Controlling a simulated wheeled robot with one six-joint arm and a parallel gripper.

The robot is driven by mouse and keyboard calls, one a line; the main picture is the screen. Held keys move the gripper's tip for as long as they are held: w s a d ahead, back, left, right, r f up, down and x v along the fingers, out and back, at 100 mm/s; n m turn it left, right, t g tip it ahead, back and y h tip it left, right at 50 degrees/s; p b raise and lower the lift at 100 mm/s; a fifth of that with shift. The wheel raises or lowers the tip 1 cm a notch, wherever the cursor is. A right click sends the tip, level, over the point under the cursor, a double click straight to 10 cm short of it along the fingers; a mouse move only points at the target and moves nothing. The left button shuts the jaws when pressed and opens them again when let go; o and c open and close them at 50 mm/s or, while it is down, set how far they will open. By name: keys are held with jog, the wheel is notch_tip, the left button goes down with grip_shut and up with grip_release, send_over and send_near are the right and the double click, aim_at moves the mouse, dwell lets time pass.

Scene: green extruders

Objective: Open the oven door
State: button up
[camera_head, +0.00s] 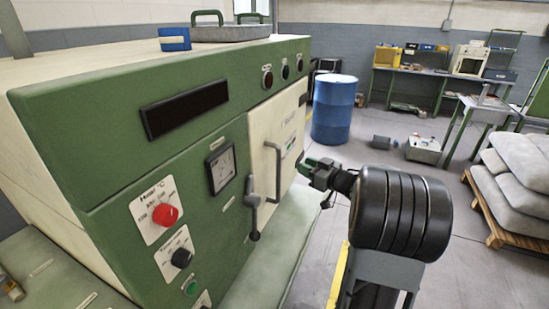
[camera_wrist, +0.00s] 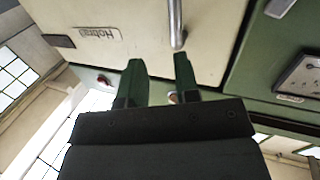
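The green oven (camera_head: 120,190) fills the left of the head view. Its cream door (camera_head: 286,120) is closed and carries an upright metal bar handle (camera_head: 277,170). A grey lever (camera_head: 252,208) hangs left of the door. My gripper (camera_head: 305,165) is just right of the handle, in front of the door. In the wrist view my gripper's green fingers (camera_wrist: 160,60) are apart with nothing between them. The handle's end (camera_wrist: 177,28) shows beyond the fingertips, nearer the right finger, apart from both. The door (camera_wrist: 135,30) fills the top there.
A green ledge (camera_head: 265,262) runs below the oven front. A blue drum (camera_head: 333,108) stands behind my gripper. Grey sacks on a pallet (camera_head: 490,212) are at the right. The floor between drum and pallet is mostly open, with a small motor unit (camera_head: 422,150) on it.

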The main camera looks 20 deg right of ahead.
jog(key=w+a+y+p, duration=0.2)
jog(key=w+a, duration=0.5)
jog(key=w, duration=0.3)
jog(key=shift+f+n+g, duration=0.4)
jog(key=shift+f, duration=0.05)
grip_shut()
dwell(0.3)
